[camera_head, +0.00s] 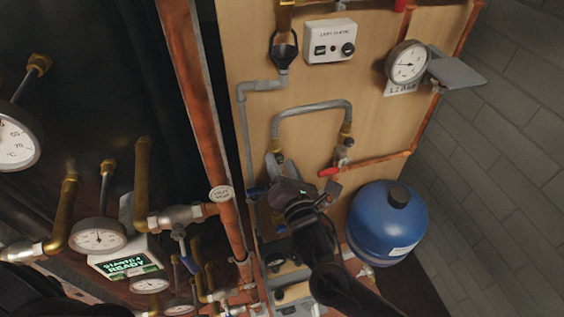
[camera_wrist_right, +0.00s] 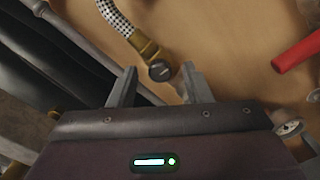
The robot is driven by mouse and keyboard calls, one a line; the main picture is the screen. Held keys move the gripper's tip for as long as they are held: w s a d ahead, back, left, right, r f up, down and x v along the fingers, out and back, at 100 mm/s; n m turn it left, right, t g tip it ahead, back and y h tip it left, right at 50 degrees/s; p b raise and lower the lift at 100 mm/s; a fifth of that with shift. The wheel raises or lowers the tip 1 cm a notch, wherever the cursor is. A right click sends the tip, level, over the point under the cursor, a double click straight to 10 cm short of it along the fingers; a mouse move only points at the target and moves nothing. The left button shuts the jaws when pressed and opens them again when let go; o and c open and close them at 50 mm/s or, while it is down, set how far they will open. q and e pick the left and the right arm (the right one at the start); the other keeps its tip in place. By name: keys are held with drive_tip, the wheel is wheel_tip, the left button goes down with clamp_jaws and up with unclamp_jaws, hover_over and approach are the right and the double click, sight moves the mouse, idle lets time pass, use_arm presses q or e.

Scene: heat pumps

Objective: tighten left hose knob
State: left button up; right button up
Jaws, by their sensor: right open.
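The braided grey hose (camera_head: 312,107) arches on the wooden board in the head view. Its left end drops behind my right gripper (camera_head: 276,168). In the right wrist view the hose (camera_wrist_right: 98,18) ends in a brass fitting (camera_wrist_right: 147,47) with a dark round knob (camera_wrist_right: 160,70). My right gripper (camera_wrist_right: 155,82) is open, with one finger on each side of the knob. I cannot tell whether the fingers touch it. The hose's right end meets a brass fitting (camera_head: 346,130) with a valve below it. My left gripper is not in view.
A red valve handle (camera_head: 328,172) is close to the right of my gripper. A blue tank (camera_head: 387,222) stands at lower right. A copper pipe (camera_head: 200,110) runs down the left, with gauges (camera_head: 98,236) beyond it. A white control box (camera_head: 330,41) is above.

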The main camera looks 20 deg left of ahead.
clamp_jaws()
idle(0.3)
